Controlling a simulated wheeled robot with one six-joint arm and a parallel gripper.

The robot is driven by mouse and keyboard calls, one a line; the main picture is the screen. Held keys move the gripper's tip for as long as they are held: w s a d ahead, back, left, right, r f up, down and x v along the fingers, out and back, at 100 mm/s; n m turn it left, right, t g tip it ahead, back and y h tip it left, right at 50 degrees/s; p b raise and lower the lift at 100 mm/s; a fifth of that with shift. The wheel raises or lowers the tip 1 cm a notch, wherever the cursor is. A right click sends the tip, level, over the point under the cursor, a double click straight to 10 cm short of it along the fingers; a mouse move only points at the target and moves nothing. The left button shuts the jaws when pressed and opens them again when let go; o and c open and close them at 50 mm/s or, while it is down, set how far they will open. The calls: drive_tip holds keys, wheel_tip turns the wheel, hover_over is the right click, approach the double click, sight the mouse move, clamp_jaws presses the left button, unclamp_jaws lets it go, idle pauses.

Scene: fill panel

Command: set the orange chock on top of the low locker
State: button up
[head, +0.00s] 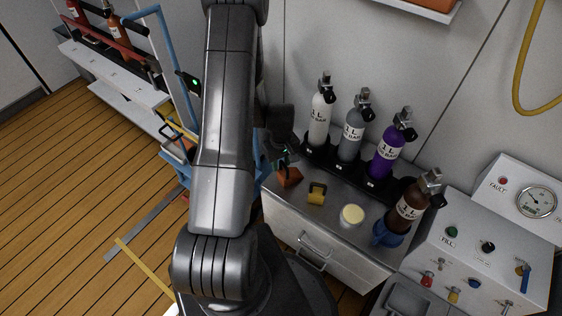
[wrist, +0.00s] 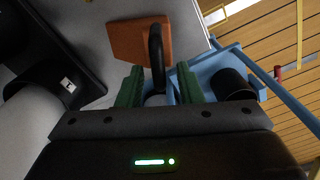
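The orange chock (head: 289,176) rests on the grey top of the low locker (head: 325,222), near its left end. In the wrist view the chock (wrist: 130,40) lies flat-looking on the grey surface, with a black loop handle (wrist: 156,58) standing up from it. My gripper (head: 283,155) is at the chock, partly hidden behind my own arm in the head view. In the wrist view the green fingers of my gripper (wrist: 160,88) are apart, with clear gaps on both sides of the handle. I cannot tell how far the fingertips are above the chock.
A yellow block (head: 317,194) and a cream-lidded jar (head: 352,215) stand on the locker. White, grey and purple bottles (head: 387,155) stand in a black rack behind; a brown bottle (head: 408,205) sits in a blue holder. A blue cart (wrist: 186,82) adjoins the locker's left end.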

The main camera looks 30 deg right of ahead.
wheel_tip(320, 180, up, 12)
drive_tip(key=p, duration=0.2)
drive_tip(key=shift+r, duration=0.15)
idle(0.5)
